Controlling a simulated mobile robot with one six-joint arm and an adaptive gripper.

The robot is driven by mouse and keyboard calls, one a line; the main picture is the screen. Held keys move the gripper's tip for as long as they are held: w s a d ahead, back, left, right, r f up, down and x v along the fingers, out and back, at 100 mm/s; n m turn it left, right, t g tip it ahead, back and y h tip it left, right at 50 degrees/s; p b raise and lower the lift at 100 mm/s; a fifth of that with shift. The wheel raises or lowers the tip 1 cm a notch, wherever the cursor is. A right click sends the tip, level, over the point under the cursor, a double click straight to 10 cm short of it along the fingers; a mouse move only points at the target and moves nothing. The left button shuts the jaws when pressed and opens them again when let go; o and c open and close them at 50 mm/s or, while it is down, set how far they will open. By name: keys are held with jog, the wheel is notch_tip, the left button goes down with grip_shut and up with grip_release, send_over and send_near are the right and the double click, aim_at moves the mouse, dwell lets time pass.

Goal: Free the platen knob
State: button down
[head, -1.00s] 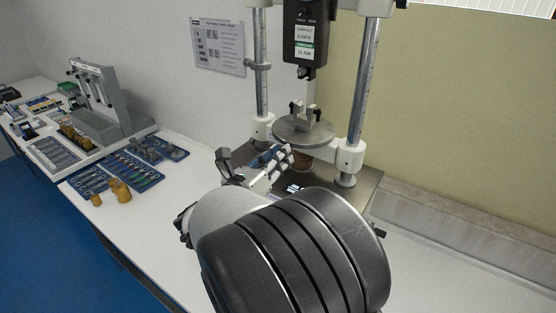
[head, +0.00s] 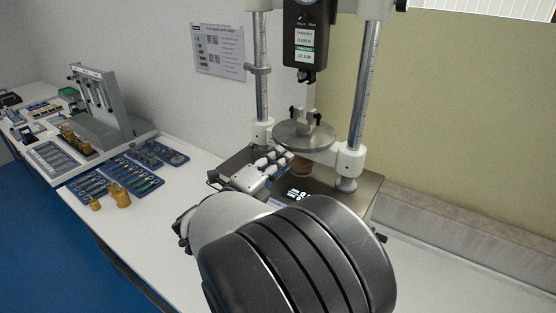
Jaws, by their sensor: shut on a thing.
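The tester's round grey platen (head: 304,135) sits level between two chrome columns, with a small vise-like fixture (head: 306,116) on top. A brownish knob (head: 302,166) shows in part below the platen's front edge. My gripper (head: 284,158) reaches in from the front left, with its fingertips at the left side of the knob, just under the platen rim. The fingers are closed on the knob; the exact contact is small and partly hidden by the fingers.
The dark force gauge (head: 305,35) hangs above the platen. The right column (head: 364,90) and left column (head: 261,80) flank it. Blue tool trays (head: 130,172) and brass weights (head: 120,195) lie on the bench at left.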

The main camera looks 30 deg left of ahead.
jog(key=n+p, duration=0.2)
jog(key=n, duration=0.3)
jog(key=shift+r+n+p, duration=0.1)
jog(key=shift+n+p, duration=0.2)
jog(key=shift+n, duration=0.1)
jog(key=n+p, duration=0.3)
jog(key=n, duration=0.2)
jog(key=n+p, duration=0.4)
jog(key=n, duration=0.2)
jog(key=shift+n+p, duration=0.3)
jog(key=shift+p, duration=0.1)
jog(key=n+p, duration=0.3)
jog(key=n, duration=0.2)
jog(key=shift+f, duration=0.2)
jog(key=c, duration=1.4)
grip_release()
jog(key=shift+c, duration=0.2)
jog(key=shift+s, duration=0.1)
